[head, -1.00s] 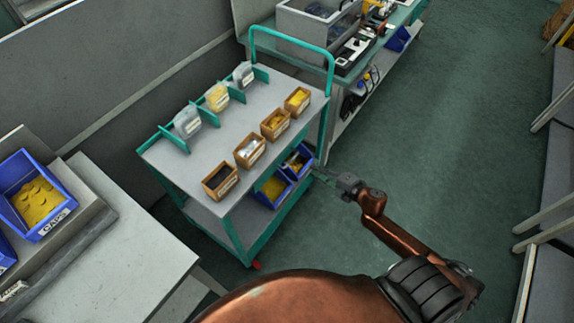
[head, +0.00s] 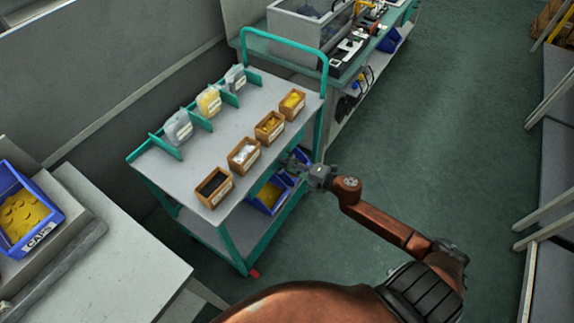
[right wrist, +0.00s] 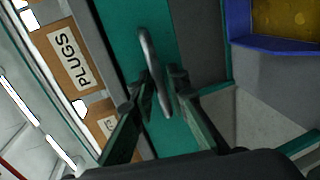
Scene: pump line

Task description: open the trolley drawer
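The trolley (head: 222,148) has a grey top and a teal frame. In the right wrist view, a teal drawer front (right wrist: 118,22) carries a curved metal handle (right wrist: 149,55). The drawer looks shut. In the head view its front is mostly hidden under the top's edge and behind my gripper. My right gripper (head: 293,161) is at the trolley's near right side, below the bins. In the right wrist view its fingers (right wrist: 160,84) are apart, one on each side of the handle. I cannot tell whether they touch it. My left gripper is not in view.
Several small brown bins (head: 243,154) and clear bags (head: 208,101) stand on the trolley top. Blue bins (head: 267,197) sit on the lower shelf. A grey table (head: 110,265) is at the lower left, a workbench (head: 345,70) behind. The floor (head: 450,140) to the right is clear.

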